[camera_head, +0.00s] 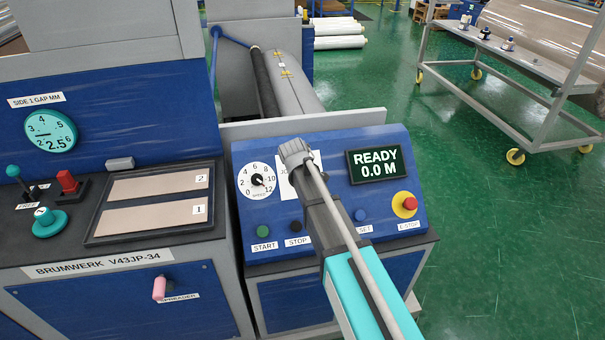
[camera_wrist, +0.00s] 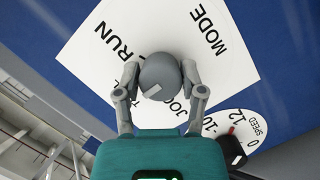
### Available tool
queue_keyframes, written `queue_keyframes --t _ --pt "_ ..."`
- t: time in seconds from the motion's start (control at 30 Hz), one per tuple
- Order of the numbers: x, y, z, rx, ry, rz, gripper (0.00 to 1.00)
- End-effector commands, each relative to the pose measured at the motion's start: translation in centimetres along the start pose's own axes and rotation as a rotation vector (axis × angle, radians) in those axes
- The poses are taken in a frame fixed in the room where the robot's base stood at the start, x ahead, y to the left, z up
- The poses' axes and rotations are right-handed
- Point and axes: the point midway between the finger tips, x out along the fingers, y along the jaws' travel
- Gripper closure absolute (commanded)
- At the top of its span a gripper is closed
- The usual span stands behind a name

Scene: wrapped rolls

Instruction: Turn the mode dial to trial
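The mode dial (camera_wrist: 160,72) is a round grey knob on a white card (camera_wrist: 100,50) in the wrist view. The card reads MODE and RUN, with JOG and a word starting with T partly covered. A short pale mark on the knob lies at its lower left in that view; I cannot tell which word it points to. My gripper (camera_wrist: 160,80) has one finger on each side of the knob, and both seem to touch it. In the head view my gripper (camera_head: 294,150) is at the card (camera_head: 316,160) and hides the dial.
A speed gauge (camera_head: 257,181) sits left of my gripper. A READY 0.0 M display (camera_head: 377,164) and a red e-stop (camera_head: 410,203) are to its right. START (camera_head: 263,231) and STOP (camera_head: 295,227) buttons lie below. A cart (camera_head: 520,60) stands at the back right.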

Motion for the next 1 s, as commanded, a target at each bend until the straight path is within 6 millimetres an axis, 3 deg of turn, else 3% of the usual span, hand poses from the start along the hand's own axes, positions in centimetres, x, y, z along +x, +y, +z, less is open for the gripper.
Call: queue_keyframes --t 0.03,0.13,0.17,0.73,0.87,1.0 --pt "0.0 0.0 0.0 0.000 0.000 0.000 0.35" --pt "0.0 0.0 0.0 0.001 0.001 0.000 0.16" --pt "0.0 0.0 0.0 0.001 0.002 0.000 0.15" --pt "-0.1 -0.1 0.2 0.010 0.001 -0.003 0.15" --pt "-0.5 -0.2 1.9 0.054 -0.015 -0.022 0.15" --pt "-1.4 -0.6 5.7 0.162 -0.053 -0.064 0.15"
